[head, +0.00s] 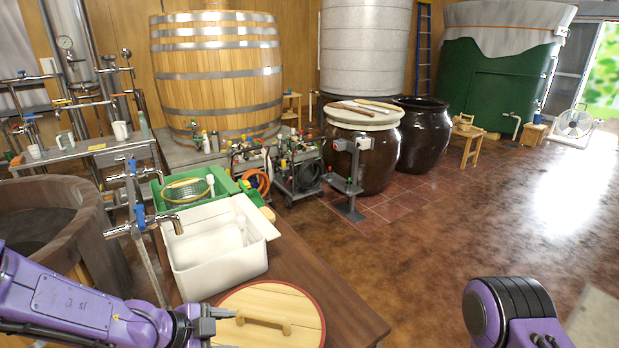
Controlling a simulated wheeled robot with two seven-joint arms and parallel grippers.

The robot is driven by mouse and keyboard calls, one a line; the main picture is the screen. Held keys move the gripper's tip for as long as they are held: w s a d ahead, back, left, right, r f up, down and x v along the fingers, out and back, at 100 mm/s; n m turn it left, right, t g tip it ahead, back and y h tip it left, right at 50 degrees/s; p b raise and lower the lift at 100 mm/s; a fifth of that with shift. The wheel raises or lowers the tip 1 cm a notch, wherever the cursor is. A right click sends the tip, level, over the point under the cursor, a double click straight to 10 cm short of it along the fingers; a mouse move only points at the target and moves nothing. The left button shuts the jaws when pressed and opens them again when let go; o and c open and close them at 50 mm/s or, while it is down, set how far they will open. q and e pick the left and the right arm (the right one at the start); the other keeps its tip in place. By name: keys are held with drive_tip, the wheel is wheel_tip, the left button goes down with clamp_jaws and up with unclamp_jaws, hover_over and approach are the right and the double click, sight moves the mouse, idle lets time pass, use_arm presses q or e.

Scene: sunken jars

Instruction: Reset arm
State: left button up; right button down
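My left arm comes in from the lower left, and its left gripper (222,329) is at the bottom edge, over the left side of a round wooden lid (295,302). Its two fingers appear spread apart with nothing between them; the lower one is partly cut off by the frame. My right arm (515,310) shows at the bottom right as a purple and black link, over the brown floor. The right gripper is outside the view.
The lid, with its wooden handle (264,320), lies on a brown table (335,305). A white bin (215,260) and a green crate (222,183) stand behind it. Large dark jars (424,140) stand further back. The floor (440,240) at right is open.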

use_arm(q)
drive_tip(key=s+a+f+n+t+y+b, duration=0.1)
drive_tip(key=s+a+f+n+y+b, duration=0.15)
drive_tip(key=f+n, duration=0.65)
drive_tip(key=s+a+f+n+t+y+b, duration=0.2)
drive_tip(key=a+f+n+y+b, duration=0.15)
drive_tip(key=f+n, duration=0.6)
drive_tip(key=s+a+f+n+g+y+b, duration=0.2)
drive_tip(key=s+f, duration=0.5)
drive_tip(key=s, duration=0.4)
drive_tip(key=s+a+f+n+g+y+b, duration=0.2)
drive_tip(key=s+a+f+n+g, duration=0.1)
drive_tip(key=s+f, duration=0.5)
drive_tip(key=s+a+g, duration=0.1)
drive_tip(key=s, duration=0.1)
drive_tip(key=shift+s+a, duration=0.35)
drive_tip(key=shift+a, duration=0.05)
